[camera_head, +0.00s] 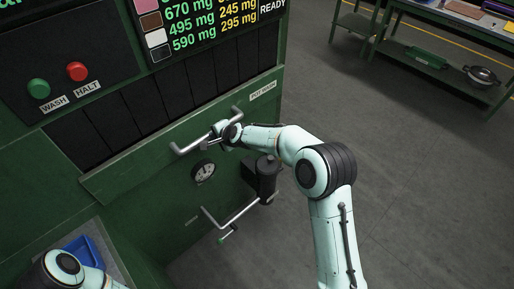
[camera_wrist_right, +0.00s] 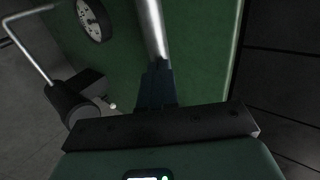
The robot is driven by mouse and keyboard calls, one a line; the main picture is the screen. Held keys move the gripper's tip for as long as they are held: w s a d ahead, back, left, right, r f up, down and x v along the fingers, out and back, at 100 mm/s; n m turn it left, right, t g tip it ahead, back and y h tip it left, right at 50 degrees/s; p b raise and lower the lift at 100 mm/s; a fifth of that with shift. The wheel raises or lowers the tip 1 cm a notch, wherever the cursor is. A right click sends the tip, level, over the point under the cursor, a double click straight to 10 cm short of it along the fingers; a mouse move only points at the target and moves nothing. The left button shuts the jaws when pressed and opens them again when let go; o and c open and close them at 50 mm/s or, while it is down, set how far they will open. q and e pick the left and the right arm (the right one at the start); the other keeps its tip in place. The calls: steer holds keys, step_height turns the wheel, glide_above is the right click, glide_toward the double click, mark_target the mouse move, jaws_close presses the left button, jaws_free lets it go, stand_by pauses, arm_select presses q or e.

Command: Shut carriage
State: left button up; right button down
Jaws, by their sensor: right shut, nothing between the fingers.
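A green front panel (camera_head: 130,178) with a grey bar handle (camera_head: 190,147) runs along the machine below a row of dark strips; it looks like the carriage front. Its label (camera_head: 262,91) seems to read POT WASH. My right gripper (camera_head: 222,131) is at the middle of the bar handle, shut with nothing held. In the right wrist view the dark fingertips (camera_wrist_right: 157,85) are together at the near end of the visible bar (camera_wrist_right: 152,30), over the green panel (camera_wrist_right: 195,50). Contact with the bar is unclear. Of my left arm only a link shows at bottom left; its gripper is out of view.
Below the handle are a round dial (camera_head: 203,171), a dark cylinder (camera_head: 268,177) and a bent crank bar (camera_head: 233,214). Green WASH (camera_head: 38,88) and red HALT (camera_head: 77,71) buttons sit at upper left. A blue tray (camera_head: 82,254) is lower left.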

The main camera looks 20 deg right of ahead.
steer(key=v, duration=1.3)
steer(key=s+f+n+g, duration=0.2)
steer(key=s+f, duration=0.3)
steer(key=f, duration=0.5)
steer(key=s+d+f+n+g+h, duration=0.1)
steer(key=s+f+g, duration=0.1)
steer(key=s+f, duration=0.5)
steer(key=s+f+n+g, duration=0.2)
steer(key=s+f, duration=0.1)
steer(key=f, duration=0.9)
arm_select(q)
steer(key=shift+s+f+b, duration=0.25)
steer(key=shift+f+b, duration=0.05)
steer(key=shift+f, duration=0.1)
arm_select(e)
steer(key=s+a+f+n+g, duration=0.1)
steer(key=s+f, duration=0.2)
steer(key=s, duration=0.4)
steer(key=s+a+f+n+g, duration=0.1)
steer(key=s+f, duration=0.3)
steer(key=s, duration=0.4)
steer(key=s+a+f+n+g+y, duration=0.1)
steer(key=s+a+f+n+g, duration=0.1)
steer(key=s, duration=0.6)
steer(key=shift+f+n+g, duration=0.3)
steer(key=shift+f+n, duration=0.2)
steer(key=shift+f, duration=0.3)
